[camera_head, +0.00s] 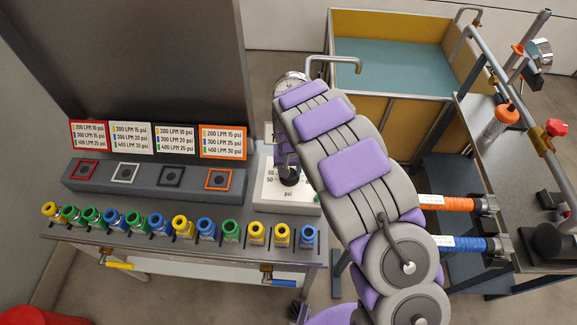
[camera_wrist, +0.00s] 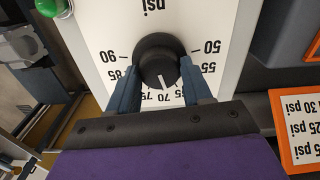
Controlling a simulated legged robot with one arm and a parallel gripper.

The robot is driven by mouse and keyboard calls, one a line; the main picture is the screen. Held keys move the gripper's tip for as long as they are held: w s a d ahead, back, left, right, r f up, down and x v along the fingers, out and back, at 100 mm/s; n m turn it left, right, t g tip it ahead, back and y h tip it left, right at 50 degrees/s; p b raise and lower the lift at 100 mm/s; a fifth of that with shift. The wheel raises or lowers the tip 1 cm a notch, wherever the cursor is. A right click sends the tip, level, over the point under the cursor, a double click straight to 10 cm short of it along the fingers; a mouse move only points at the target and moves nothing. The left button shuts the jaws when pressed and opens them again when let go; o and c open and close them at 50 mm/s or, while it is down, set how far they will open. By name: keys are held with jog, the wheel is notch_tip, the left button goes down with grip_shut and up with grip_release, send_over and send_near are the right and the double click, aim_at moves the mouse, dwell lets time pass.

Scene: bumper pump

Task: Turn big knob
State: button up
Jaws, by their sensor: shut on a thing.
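The big knob (camera_wrist: 157,56) is round and black with a white pointer line. It sits on a white dial plate (camera_wrist: 95,25) marked psi, with numbers from 50 to 90. In the head view the dial plate (camera_head: 300,198) shows below my arm, which hides much of the knob area.
Several coloured hose fittings (camera_head: 182,226) line the bench front, left of the dial. Behind them are label cards (camera_head: 131,138) and a grey block with square sockets (camera_head: 100,183). Orange and blue hoses (camera_head: 447,203) lie right of my arm.

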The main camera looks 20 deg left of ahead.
jog(key=shift+s+d+f+m+p, duration=0.1)
jog(key=shift+s+m+p, duration=0.05)
jog(key=shift+m, duration=0.5)
jog(key=shift+s+f+m+p, duration=0.1)
jog(key=shift+m+p, duration=0.05)
jog(key=shift+m, duration=0.8)
jog(key=o, duration=1)
jog(key=shift+r, duration=0.1)
jog(key=shift+o, duration=0.2)
jog(key=shift+w, duration=0.1)
notch_tip(320, 180, up, 17)
jog(key=p, duration=0.2)
jog(key=shift+a+r, duration=0.15)
jog(key=shift+a, duration=0.05)
jog(key=shift+w, duration=0.1)
